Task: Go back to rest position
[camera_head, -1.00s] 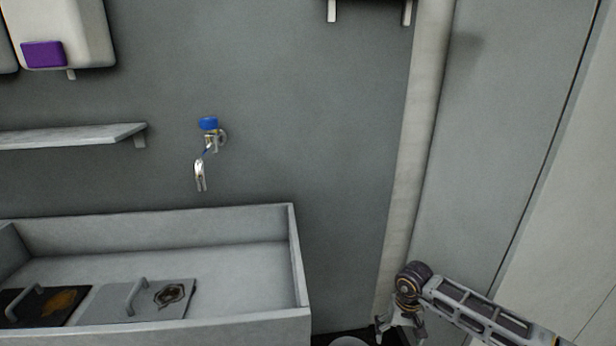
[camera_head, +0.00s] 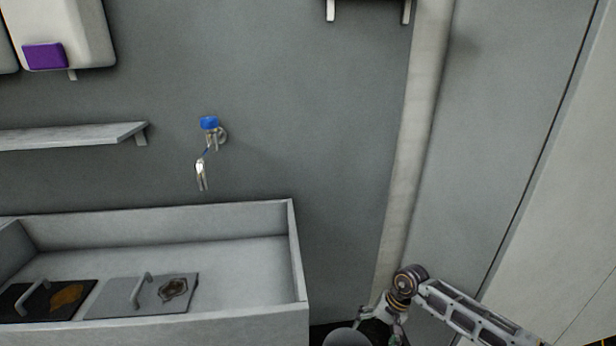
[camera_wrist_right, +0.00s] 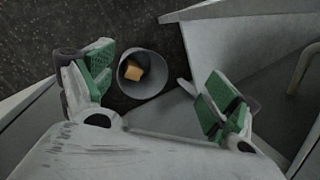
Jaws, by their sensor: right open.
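My right arm comes in from the lower right in the head view, and my right gripper (camera_head: 382,322) hangs at the bottom edge, right of the sink. In the right wrist view my right gripper (camera_wrist_right: 158,76) is open, its two green-padded fingers wide apart with nothing between the pads. Below it stands a round grey bin (camera_wrist_right: 145,92) on the dark floor, with a small tan block (camera_wrist_right: 148,68) inside. The bin's top (camera_head: 348,339) also shows at the bottom of the head view, beside the gripper. My left gripper is not in view.
A grey sink (camera_head: 298,255) holds two handled plates, one dark (camera_head: 20,300) and one grey (camera_head: 120,296). A blue-handled tap (camera_head: 209,123) and a shelf (camera_head: 70,137) are on the wall. A vertical pipe (camera_head: 410,150) runs behind my right arm.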

